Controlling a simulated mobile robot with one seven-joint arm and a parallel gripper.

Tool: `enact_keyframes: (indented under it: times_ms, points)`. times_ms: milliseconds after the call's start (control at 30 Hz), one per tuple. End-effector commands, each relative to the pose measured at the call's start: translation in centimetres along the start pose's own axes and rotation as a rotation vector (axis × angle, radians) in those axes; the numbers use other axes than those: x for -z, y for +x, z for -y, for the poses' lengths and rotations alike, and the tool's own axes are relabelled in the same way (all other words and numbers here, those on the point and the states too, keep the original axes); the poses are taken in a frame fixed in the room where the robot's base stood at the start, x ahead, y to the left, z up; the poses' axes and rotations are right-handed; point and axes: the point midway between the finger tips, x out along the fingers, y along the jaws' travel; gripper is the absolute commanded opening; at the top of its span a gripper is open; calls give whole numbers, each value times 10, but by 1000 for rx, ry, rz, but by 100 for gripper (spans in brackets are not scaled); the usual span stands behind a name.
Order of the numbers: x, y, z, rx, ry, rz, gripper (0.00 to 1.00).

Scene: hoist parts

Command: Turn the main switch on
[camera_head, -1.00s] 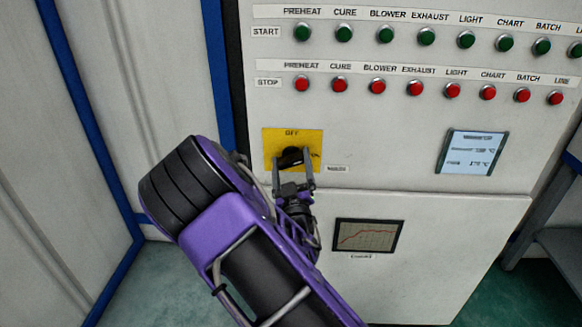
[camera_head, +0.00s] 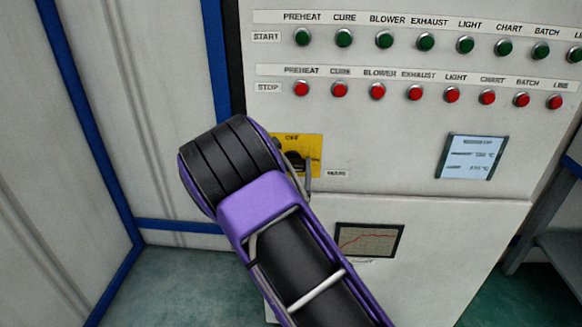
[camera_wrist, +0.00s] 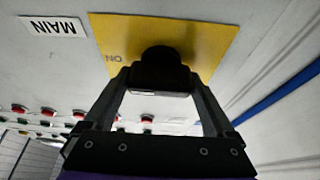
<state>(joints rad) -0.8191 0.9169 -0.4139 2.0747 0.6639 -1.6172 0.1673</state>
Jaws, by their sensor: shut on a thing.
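The main switch is a black knob (camera_wrist: 160,66) on a yellow plate (camera_wrist: 215,38) on the cabinet front. An upside-down "ON" shows left of the knob in the wrist view. A white "MAIN" label (camera_wrist: 55,27) is beside the plate. My gripper (camera_wrist: 158,82) is shut on the knob, one finger at each side. In the head view my arm covers the left of the yellow plate (camera_head: 312,143) and most of my gripper. Part of the dark knob (camera_head: 304,160) shows there. Its exact turn angle is hard to tell.
Above the switch are a row of green start buttons (camera_head: 384,39) and a row of red stop buttons (camera_head: 377,91). A small display (camera_head: 472,157) is to the right and a chart screen (camera_head: 369,240) below. A grey bench (camera_head: 555,255) stands right of the cabinet.

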Motion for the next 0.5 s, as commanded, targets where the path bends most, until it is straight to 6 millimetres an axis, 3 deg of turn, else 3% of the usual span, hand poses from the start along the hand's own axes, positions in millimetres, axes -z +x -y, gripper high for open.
enact_keyframes:
  times_ms: [200, 233, 267, 500]
  points:
    - [2, 1, 0, -1, 5, -4, 34]
    - [2, 1, 0, -1, 5, -4, 92]
    - [1, 1, 0, -1, 4, -4, 97]
    - [1, 0, 0, 0, 2, -2, 100]
